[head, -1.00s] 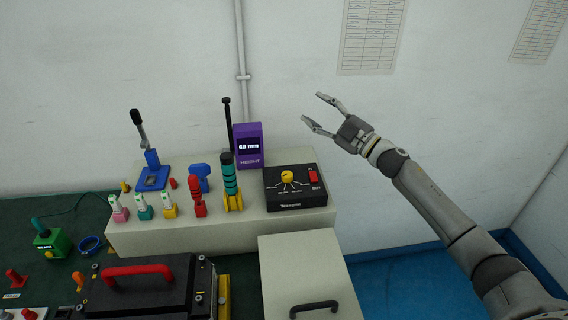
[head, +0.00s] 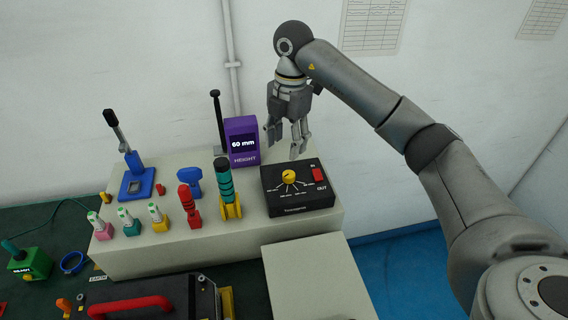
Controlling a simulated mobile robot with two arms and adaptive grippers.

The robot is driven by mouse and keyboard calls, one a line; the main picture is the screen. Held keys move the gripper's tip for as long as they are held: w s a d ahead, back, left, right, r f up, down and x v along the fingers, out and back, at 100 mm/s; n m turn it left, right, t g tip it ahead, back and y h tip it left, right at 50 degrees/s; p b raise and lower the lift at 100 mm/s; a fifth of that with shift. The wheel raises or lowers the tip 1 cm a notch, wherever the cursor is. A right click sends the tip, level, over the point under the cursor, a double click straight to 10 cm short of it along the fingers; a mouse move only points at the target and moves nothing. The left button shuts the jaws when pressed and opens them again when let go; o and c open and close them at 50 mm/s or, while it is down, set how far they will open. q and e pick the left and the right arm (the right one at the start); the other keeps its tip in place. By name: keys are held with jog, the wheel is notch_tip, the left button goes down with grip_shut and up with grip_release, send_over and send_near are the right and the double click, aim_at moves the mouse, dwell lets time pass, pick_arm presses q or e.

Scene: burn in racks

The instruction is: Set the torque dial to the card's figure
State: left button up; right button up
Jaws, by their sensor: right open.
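The torque box (head: 298,203) is a black box on the right end of the raised grey bench. Its yellow dial (head: 289,177) sits in the middle of a printed scale, with a red switch (head: 318,174) to its right. The scale figures are too small to read. My right gripper (head: 286,150) is open and empty, fingers pointing down, above and behind the torque box and apart from the dial. A purple display card (head: 241,157) reads "60 mm" and "HEIGHT". No card with a torque figure can be made out. My left gripper is not in view.
The raised bench (head: 160,259) also holds a blue lever press (head: 137,183), small bottles, a red tool (head: 189,205) and a teal-and-yellow tool (head: 227,187). A black case with a red handle (head: 130,306) is in front. A grey lid (head: 317,278) lies front right.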

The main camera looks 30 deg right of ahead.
aim_at(289, 173)
jog(key=shift+h, duration=0.3)
jog(key=f, duration=0.3)
jog(key=f+p, duration=0.1)
jog(key=f, duration=0.2)
jog(key=f+p, duration=0.1)
jog(key=f, duration=0.2)
jog(key=shift+d, duration=0.4)
jog(key=shift+f+p, duration=0.35)
jog(key=shift+f, duration=0.25)
jog(key=shift+c, duration=0.9)
jog(key=c, duration=0.9)
